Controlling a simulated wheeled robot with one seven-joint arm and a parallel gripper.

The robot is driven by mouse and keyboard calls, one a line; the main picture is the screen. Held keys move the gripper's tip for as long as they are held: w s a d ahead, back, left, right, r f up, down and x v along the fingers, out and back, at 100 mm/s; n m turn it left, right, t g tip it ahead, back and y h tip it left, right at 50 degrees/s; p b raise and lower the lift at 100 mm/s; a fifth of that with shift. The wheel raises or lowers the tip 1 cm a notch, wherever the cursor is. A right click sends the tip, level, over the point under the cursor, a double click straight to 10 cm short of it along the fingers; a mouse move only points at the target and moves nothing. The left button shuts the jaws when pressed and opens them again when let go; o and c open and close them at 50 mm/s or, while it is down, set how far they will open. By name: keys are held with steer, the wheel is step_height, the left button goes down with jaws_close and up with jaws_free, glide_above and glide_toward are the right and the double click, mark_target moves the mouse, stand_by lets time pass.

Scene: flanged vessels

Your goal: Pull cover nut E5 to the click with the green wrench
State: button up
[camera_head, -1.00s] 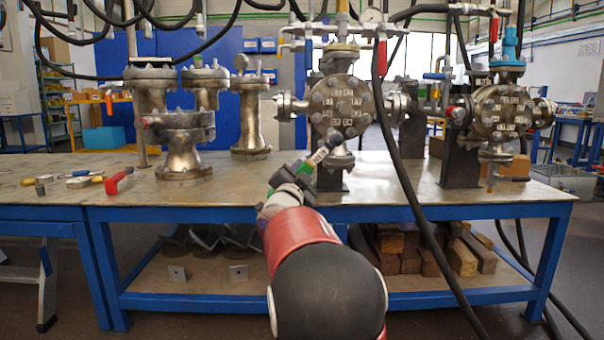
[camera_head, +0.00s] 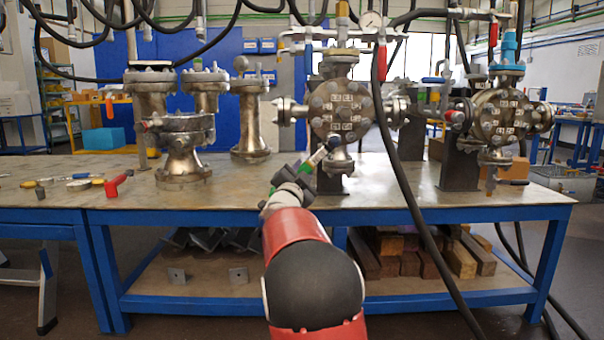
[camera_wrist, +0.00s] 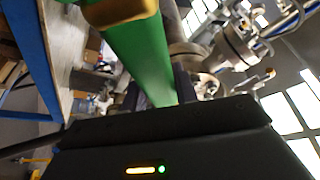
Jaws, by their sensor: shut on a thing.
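My gripper (camera_head: 304,172) is shut on the green wrench (camera_head: 316,158) in front of the middle flanged vessel. In the wrist view, the wrench's green shaft (camera_wrist: 140,58) runs up from between my dark fingers (camera_wrist: 160,95) to a yellowish part at the top edge. In the head view, the wrench points up and right, its far end at the lower edge of the round cover (camera_head: 342,110). The cover carries a ring of nuts and small label plates. The labels are too small to read, so I cannot pick out E5 or tell whether the wrench sits on a nut.
A similar flanged vessel (camera_head: 502,117) stands to the right. A thick black hose (camera_head: 398,175) hangs between them past the bench front. Metal flanged pieces (camera_head: 182,150) stand on the left of the bench (camera_head: 240,196).

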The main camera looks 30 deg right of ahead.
steer(key=shift+w+d+r, duration=0.1)
steer(key=shift+r, duration=0.05)
steer(key=shift+w+d+p, duration=0.55)
steer(key=shift+w+p, duration=0.05)
steer(key=shift+w, duration=0.3)
